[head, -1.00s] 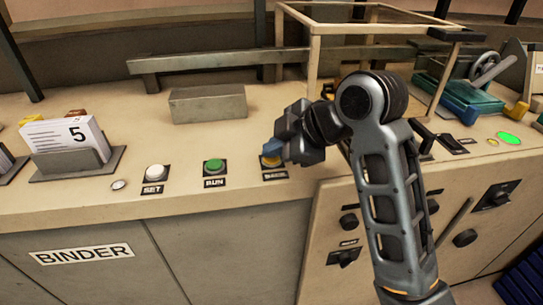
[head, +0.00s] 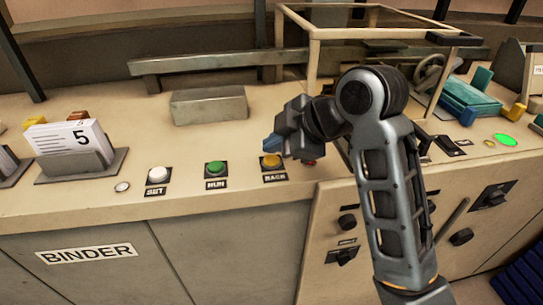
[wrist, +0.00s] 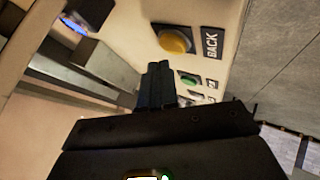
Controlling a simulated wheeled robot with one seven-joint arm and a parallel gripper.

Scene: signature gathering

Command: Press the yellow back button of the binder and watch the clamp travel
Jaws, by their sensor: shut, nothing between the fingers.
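The yellow back button (head: 271,161) sits on the binder counter above its BACK label, at the right end of the button row. It shows large in the wrist view (wrist: 175,40). My gripper (head: 268,146) is shut and empty, its blue-grey fingertips just behind and above the yellow button in the head view. In the wrist view the closed fingers (wrist: 160,82) appear apart from the button. A grey wheel-like part (head: 430,72) stands inside the frame at the right; I cannot tell whether it is the clamp.
A green RUN button (head: 215,168) and a white SET button (head: 157,175) lie to the left. A grey block (head: 208,105) stands behind them. A card holder (head: 85,170) is at far left. A beige open frame (head: 312,65) rises behind my arm.

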